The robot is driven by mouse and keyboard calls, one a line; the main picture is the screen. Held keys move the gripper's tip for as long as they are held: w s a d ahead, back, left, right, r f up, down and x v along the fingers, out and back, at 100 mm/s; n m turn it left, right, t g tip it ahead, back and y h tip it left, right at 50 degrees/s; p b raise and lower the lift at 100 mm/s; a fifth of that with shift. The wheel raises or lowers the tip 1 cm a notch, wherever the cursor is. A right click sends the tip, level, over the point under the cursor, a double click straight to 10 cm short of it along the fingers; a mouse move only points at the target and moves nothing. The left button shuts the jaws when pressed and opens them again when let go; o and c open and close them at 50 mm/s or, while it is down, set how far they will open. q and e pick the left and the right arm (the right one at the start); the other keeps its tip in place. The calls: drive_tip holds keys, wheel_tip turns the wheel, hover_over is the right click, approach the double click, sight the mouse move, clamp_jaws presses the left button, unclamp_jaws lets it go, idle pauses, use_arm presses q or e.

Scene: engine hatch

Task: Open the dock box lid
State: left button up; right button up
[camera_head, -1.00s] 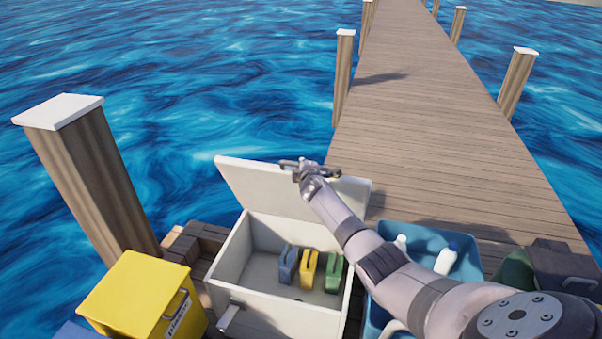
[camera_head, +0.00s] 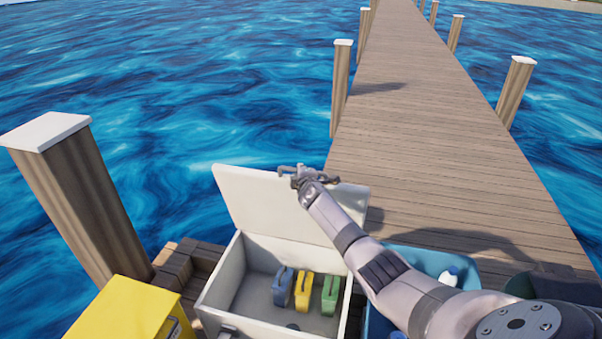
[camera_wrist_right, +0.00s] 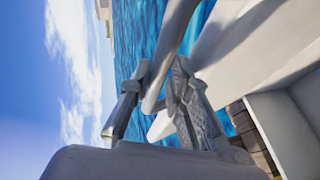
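The white dock box (camera_head: 222,283) stands on the dock with its lid (camera_head: 245,200) raised, leaning slightly back past upright. My right gripper (camera_head: 300,176) is at the top edge of the lid. In the right wrist view, my right gripper's fingers (camera_wrist_right: 158,98) are on both sides of a pale bar (camera_wrist_right: 170,55), close against it. The bar looks like the lid handle. The box is open, and its inside shows. My left gripper is not in view.
A blue (camera_head: 283,288), a yellow (camera_head: 303,291) and a green item (camera_head: 330,294) stand inside the box. A yellow bin (camera_head: 118,315) is at left, and a blue crate (camera_head: 425,260) with a white bottle (camera_head: 449,276) is at right. Posts (camera_head: 75,190) and water border the dock.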

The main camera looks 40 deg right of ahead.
drive_tip(key=o, duration=0.3)
drive_tip(key=shift+s, duration=0.15)
drive_tip(key=v, duration=1.1)
drive_tip(key=shift+s+a+r, duration=0.2)
drive_tip(key=shift+s+r, duration=0.05)
drive_tip(key=shift+s, duration=0.05)
idle(0.4)
